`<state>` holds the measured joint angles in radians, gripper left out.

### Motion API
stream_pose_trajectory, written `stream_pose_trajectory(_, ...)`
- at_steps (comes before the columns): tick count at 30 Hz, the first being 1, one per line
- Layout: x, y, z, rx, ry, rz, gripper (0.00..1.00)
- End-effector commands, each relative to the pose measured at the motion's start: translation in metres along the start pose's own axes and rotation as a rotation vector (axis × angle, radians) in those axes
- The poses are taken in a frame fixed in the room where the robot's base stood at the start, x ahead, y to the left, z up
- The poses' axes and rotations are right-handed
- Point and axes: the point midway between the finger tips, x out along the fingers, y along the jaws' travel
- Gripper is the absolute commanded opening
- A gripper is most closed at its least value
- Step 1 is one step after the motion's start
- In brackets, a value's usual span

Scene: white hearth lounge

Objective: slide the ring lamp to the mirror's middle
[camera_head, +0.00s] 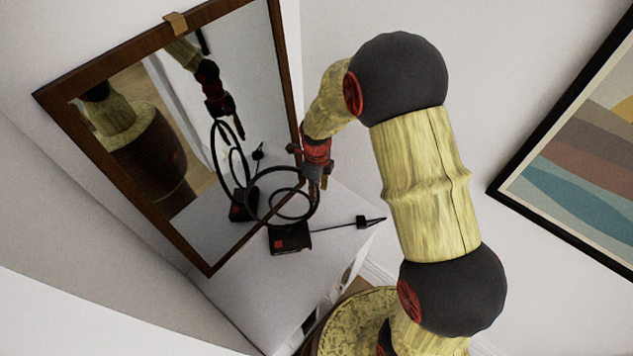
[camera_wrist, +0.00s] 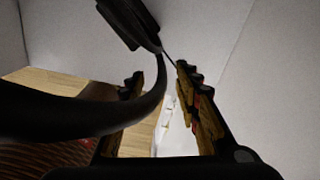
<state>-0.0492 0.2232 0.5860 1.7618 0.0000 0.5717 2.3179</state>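The ring lamp is a black ring (camera_head: 249,207) on a dark box base (camera_head: 290,238) with a red mark, standing on the white cabinet top in front of the mirror's lower right part. The mirror (camera_head: 287,80) has a brown wooden frame and leans at the wall; it reflects the lamp and my arm. My gripper (camera_head: 318,184) is at the ring's upper right side, pointing down. In the wrist view, the fingers (camera_wrist: 165,95) are apart, and the ring (camera_wrist: 60,113) curves across the left finger, partly hiding it. The base (camera_wrist: 128,22) shows at the top. Whether ring and finger touch is unclear.
A thin black rod or cord with a dark end (camera_head: 365,222) lies right of the lamp base. The white cabinet top (camera_head: 235,285) is clear in front and to the left. A framed striped picture (camera_head: 580,160) hangs on the right wall.

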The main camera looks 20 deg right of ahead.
Motion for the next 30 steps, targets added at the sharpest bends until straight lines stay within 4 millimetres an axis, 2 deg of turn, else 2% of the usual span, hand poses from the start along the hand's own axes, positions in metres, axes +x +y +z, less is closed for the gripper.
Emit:
stream_pose_trajectory(11,0.0038,-0.0002,0.0002,0.000,-0.001,-0.001,0.32)
stream_pose_trajectory(27,0.0036,-0.0003,0.0002,0.000,-0.001,-0.001,0.02)
stream_pose_trajectory(30,0.0035,-0.0002,0.0001,0.000,-0.001,-0.001,0.00)
